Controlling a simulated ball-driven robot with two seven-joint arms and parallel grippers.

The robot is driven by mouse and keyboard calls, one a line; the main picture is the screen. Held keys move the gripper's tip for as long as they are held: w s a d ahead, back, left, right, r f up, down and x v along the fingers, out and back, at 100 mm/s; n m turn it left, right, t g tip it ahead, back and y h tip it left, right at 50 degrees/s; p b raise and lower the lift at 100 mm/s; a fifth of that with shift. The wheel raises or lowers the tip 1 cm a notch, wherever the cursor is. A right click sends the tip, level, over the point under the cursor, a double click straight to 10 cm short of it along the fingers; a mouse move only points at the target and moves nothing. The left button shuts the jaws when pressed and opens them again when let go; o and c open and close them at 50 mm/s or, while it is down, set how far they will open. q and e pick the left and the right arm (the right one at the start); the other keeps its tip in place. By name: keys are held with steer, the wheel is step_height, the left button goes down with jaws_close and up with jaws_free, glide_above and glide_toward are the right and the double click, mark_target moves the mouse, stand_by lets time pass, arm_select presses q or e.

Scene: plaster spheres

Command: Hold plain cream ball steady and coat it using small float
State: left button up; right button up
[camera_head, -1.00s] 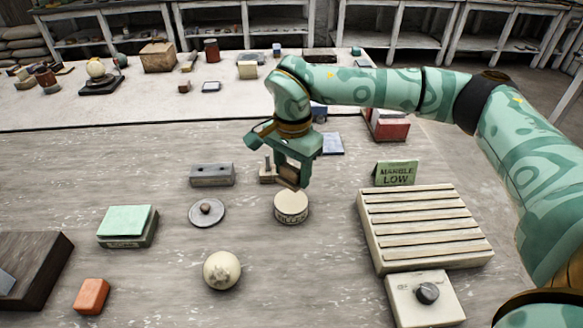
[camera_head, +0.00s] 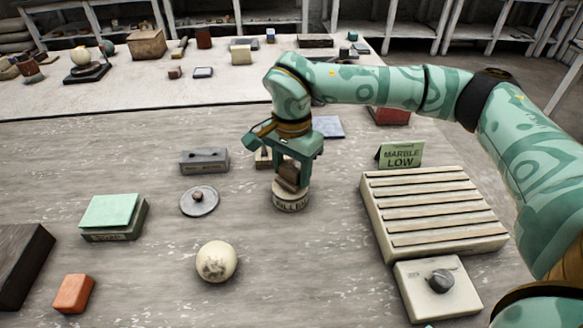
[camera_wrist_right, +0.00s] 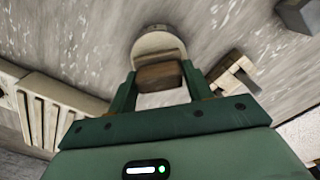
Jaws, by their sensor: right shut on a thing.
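My right gripper (camera_head: 288,170) is shut on a brown wooden block (camera_wrist_right: 160,75), which looks like the grip of a small float. The block is over the round cream tub (camera_head: 291,198), at or in its top; contact is hard to tell. The tub also shows in the wrist view (camera_wrist_right: 157,44). A cream ball with grey-brown blotches (camera_head: 217,262) rests on the table front, left of the tub, with no gripper on it. A plainer cream ball (camera_head: 81,56) sits on a dark stand at the back left. My left gripper is out of view.
A slatted rack (camera_head: 430,212), a "MARBLE LOW" sign (camera_head: 400,154) and a dial box (camera_head: 438,290) stand right. A grey disc (camera_head: 200,201), grey block (camera_head: 204,161), green-topped box (camera_head: 112,217) and orange block (camera_head: 73,293) stand left. Bare table surrounds the blotched ball.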

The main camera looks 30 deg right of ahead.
mark_target(292, 166)
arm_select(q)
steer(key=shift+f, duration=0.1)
arm_select(e)
steer(key=shift+f, duration=0.45)
stand_by(0.4)
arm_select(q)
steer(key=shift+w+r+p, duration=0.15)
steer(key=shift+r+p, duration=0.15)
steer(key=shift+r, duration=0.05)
arm_select(e)
steer(key=shift+f, duration=0.15)
stand_by(1.3)
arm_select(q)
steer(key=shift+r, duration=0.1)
